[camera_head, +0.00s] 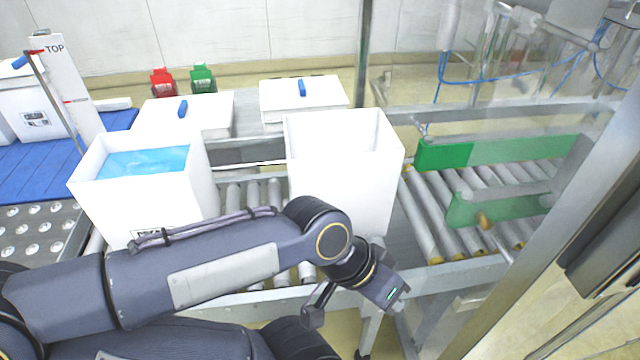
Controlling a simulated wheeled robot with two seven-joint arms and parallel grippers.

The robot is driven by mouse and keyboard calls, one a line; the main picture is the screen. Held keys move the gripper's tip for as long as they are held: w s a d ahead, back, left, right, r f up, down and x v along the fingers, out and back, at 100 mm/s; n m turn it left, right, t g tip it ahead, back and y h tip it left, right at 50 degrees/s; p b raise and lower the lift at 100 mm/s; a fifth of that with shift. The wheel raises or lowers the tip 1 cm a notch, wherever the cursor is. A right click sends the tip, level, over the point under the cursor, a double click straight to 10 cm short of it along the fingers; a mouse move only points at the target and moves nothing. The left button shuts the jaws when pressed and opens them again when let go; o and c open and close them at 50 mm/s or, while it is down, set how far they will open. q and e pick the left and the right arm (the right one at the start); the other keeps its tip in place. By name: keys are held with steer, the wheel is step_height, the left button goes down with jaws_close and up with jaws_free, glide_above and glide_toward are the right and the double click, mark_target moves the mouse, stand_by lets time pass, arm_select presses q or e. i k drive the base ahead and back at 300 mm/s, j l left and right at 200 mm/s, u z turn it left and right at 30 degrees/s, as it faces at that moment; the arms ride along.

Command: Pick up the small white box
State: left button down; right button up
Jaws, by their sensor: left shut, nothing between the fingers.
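An open, empty white box (345,190) stands on the roller conveyor in the middle. Another open white box (150,205), with a blue liner (145,162) inside, stands to its left. Two lower closed white boxes with blue tabs, one at left (205,112) and one at right (325,95), sit behind them. I cannot tell which is the small white box. My left arm crosses in front of the conveyor and hides the lower parts of both open boxes. My left gripper (316,312) is shut and empty, low in front of the middle box. My right gripper is not in view.
The conveyor (430,235) has bare rollers at right, beside green guards (500,152). A metal post (363,60) and a slanted frame (540,220) at right are obstacles. A blue surface (85,160) with white boxes lies at left. Red (162,83) and green (202,78) items stand behind.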

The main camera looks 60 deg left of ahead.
mark_target(350, 160)
steer(key=j+u, duration=0.1)
steer(key=u, duration=1.75)
